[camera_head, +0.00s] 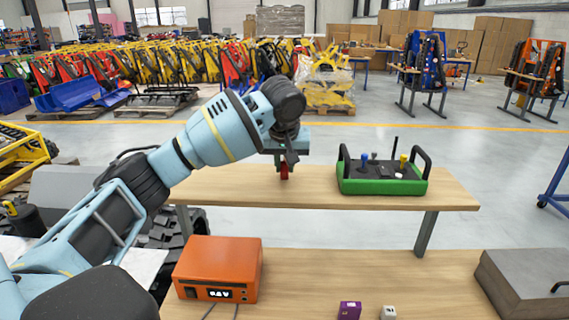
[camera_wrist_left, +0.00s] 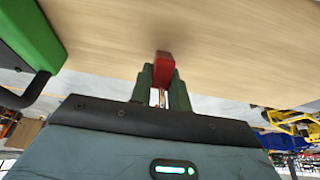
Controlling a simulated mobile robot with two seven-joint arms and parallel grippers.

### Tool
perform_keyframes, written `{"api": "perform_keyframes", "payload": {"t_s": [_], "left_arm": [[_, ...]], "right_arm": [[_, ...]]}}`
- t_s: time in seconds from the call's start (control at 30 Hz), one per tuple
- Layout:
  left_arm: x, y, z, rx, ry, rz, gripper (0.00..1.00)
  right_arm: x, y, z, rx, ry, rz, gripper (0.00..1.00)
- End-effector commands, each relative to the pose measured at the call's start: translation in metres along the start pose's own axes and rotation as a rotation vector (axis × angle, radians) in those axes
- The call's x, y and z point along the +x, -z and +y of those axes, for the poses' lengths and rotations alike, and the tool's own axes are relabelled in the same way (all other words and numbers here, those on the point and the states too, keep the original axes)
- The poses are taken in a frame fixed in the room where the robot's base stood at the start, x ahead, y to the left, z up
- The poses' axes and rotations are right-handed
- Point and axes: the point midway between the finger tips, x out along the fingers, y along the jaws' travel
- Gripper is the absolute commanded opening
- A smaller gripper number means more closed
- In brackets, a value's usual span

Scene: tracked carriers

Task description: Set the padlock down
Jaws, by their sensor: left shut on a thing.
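The red padlock (camera_head: 284,171) shows just below my left gripper (camera_head: 284,164) in the head view. In the left wrist view the padlock (camera_wrist_left: 164,66) sits at the tips of the two green fingers of my left gripper (camera_wrist_left: 163,80), which is shut on it. Part of it is hidden between the fingers. The gripper is over the far wooden table (camera_head: 230,190). I cannot tell whether the padlock touches the tabletop. My right gripper is not in view.
A green remote controller (camera_head: 382,185) with black handles stands to the right on the same table. The tabletop between is clear. On the near table are an orange box (camera_head: 218,268), a purple block (camera_head: 349,310), a small white block (camera_head: 388,312) and a grey case (camera_head: 525,283).

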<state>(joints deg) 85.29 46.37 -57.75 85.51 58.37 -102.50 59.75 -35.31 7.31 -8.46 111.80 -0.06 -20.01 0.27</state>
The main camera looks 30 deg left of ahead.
Motion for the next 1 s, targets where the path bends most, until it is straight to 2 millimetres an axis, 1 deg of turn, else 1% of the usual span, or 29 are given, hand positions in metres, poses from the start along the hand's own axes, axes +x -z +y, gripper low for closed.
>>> {"api": "perform_keyframes", "payload": {"t_s": [0.23, 0.27, 0.4, 0.43, 0.77, 0.87, 0.97, 1.0], "left_arm": [[0.003, -0.001, 0.000, 0.001, 0.000, 0.000, 0.00], [0.003, -0.001, 0.000, 0.001, 0.000, 0.000, 0.19], [0.003, -0.001, 0.000, 0.001, 0.000, 0.000, 0.37], [0.003, -0.001, 0.000, 0.001, 0.000, 0.000, 0.40], [0.000, 0.000, 0.000, 0.000, 0.000, 0.001, 0.40], [-0.008, 0.000, 0.001, 0.001, -0.002, 0.001, 0.40], [-0.024, 0.000, 0.001, 0.001, -0.004, 0.002, 0.40], [-0.032, 0.001, 0.001, 0.002, -0.003, 0.002, 0.40]], "right_arm": [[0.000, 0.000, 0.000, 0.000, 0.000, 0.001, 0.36], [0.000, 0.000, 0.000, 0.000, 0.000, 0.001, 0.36], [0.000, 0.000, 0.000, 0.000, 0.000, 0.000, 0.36], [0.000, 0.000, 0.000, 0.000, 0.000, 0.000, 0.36], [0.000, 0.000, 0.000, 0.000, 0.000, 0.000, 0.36], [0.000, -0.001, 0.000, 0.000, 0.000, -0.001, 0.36], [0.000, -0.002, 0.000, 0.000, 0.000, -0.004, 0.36], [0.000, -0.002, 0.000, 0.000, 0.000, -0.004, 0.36]]}}
